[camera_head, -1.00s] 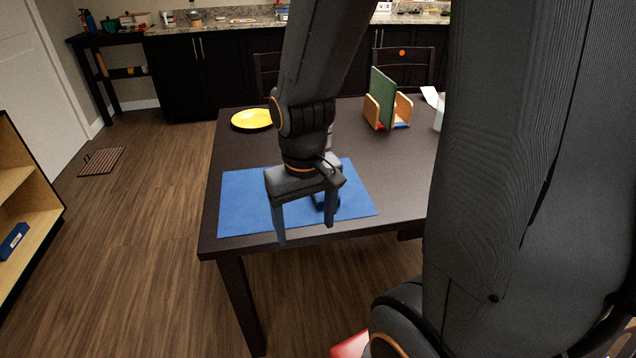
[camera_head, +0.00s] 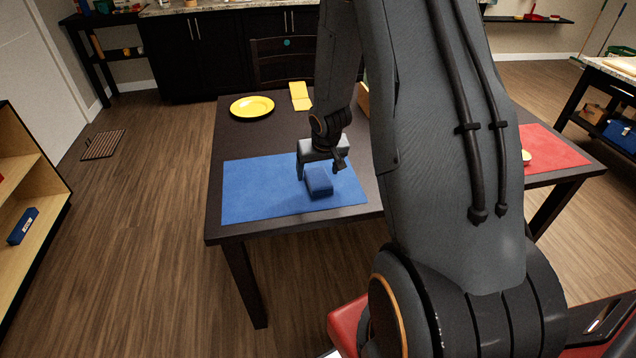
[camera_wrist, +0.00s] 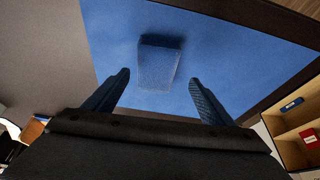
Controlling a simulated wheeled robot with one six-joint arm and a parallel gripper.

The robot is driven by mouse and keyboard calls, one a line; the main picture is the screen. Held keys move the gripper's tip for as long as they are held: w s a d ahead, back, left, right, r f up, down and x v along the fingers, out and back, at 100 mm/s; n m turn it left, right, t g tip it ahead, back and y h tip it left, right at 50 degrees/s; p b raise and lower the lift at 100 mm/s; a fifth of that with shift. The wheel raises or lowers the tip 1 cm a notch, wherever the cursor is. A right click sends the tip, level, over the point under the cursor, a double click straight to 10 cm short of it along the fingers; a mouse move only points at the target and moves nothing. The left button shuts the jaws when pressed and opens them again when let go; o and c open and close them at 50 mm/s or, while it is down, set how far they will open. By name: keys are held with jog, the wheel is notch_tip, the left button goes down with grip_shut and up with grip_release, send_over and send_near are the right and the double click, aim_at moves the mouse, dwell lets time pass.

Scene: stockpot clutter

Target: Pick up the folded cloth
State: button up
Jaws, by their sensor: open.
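The folded cloth (camera_head: 319,184) is a small, thick, dark blue block lying on the blue mat (camera_head: 250,188) near the table's front edge. In the wrist view the cloth (camera_wrist: 158,64) lies ahead of my fingers, roughly centred between them, with bare mat (camera_wrist: 218,62) around it. My gripper (camera_head: 320,172) is open above and at the far side of the cloth in the head view. Its two fingers (camera_wrist: 160,82) are spread with nothing between the tips, and I see no contact with the cloth.
A yellow plate (camera_head: 252,107) and a yellow folded item (camera_head: 300,95) lie at the table's back. My arm hides the table's middle. A red mat (camera_head: 552,147) lies at the right. The blue mat's left part is clear. A wooden shelf (camera_head: 38,215) stands left.

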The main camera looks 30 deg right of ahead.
aim_at(319, 178)
jog(key=x, duration=0.5)
jog(key=shift+s+d, duration=0.15)
jog(key=shift+d, duration=0.2)
jog(key=c, duration=1.2)
jog(key=shift+o, duration=0.2)
notch_tip(319, 178, up, 8)
jog(key=p, duration=0.5)
jog(key=shift+s+f, duration=0.1)
jog(key=shift+f, duration=0.1)
notch_tip(319, 178, up, 2)
jog(key=p, duration=0.3)
jog(key=shift+r, duration=0.15)
